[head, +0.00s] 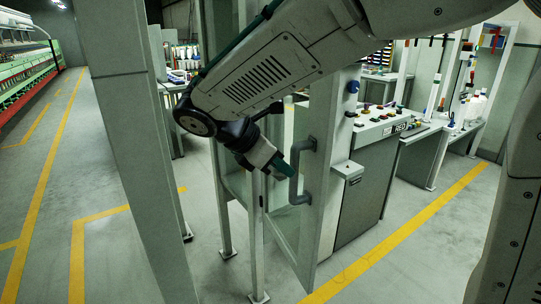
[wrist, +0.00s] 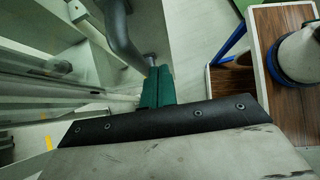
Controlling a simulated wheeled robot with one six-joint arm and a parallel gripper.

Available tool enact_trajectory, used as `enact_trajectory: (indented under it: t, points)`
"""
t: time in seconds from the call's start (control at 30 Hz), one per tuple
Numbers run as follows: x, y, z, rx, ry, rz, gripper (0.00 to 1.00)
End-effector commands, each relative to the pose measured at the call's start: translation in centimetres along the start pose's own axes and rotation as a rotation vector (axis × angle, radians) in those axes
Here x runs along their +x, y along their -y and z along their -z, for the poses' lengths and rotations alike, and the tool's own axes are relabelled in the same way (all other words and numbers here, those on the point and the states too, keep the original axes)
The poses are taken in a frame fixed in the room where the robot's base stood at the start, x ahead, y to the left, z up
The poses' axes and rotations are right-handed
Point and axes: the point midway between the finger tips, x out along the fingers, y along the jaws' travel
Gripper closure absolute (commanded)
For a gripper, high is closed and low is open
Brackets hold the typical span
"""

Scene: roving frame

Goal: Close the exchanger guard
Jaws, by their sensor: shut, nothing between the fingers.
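The exchanger guard (head: 325,205) is a tall pale-framed door with a clear panel, in the middle of the head view. It stands at an angle to the pale frame posts and looks open. Its grey bar handle (head: 293,188) faces my gripper. My gripper (head: 282,168) has teal fingers, shut and empty, right beside the handle; I cannot tell whether they touch it. In the wrist view the green fingers (wrist: 156,86) are together, just below the end of the curved grey handle (wrist: 122,38). The guard's hinge side is partly hidden by my arm.
A grey control cabinet (head: 372,170) with buttons stands right behind the guard. Thick pale posts (head: 122,150) rise at the left. Benches with bottles stand at the far right. The floor with yellow lines (head: 400,250) is clear in front. The wrist view shows a brown-topped table (wrist: 280,25).

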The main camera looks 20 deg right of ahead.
Motion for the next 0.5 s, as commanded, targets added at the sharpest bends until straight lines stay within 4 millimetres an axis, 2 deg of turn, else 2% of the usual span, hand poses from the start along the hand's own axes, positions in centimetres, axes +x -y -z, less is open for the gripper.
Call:
enact_trajectory:
  t: [0.03,0.13,0.3,0.5]
  points:
    - [1.2,0.1,-0.1,0.001,0.001,0.004,1.0]
    - [3.2,0.1,-0.1,0.001,0.001,0.004,1.0]
    - [4.8,0.0,-2.0,0.004,-0.001,0.001,1.0]
    - [5.6,0.0,-2.8,0.002,-0.001,0.0,1.0]
